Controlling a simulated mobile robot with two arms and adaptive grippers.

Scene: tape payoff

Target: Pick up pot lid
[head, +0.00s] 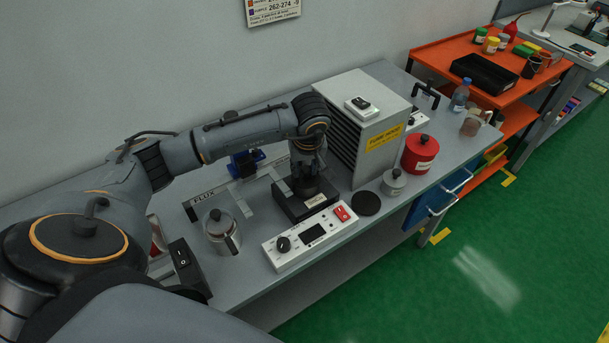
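A flat dark round disc (366,203), which looks like the pot lid, lies on the grey bench near its front edge. It is just right of the white control box. A black square-based pot unit (305,204) stands behind that box. My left gripper (306,181) points down over the pot unit, to the left of and apart from the disc. Its fingers are dark against the dark pot, so I cannot tell whether they are open or touching it. My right gripper is not in view.
The white control box (302,240) is in front of the pot. A metal canister (220,234) stands left, a grey weight-like can (393,183) and red canister (420,153) right. The louvred fume hood (385,137) rises behind the disc.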

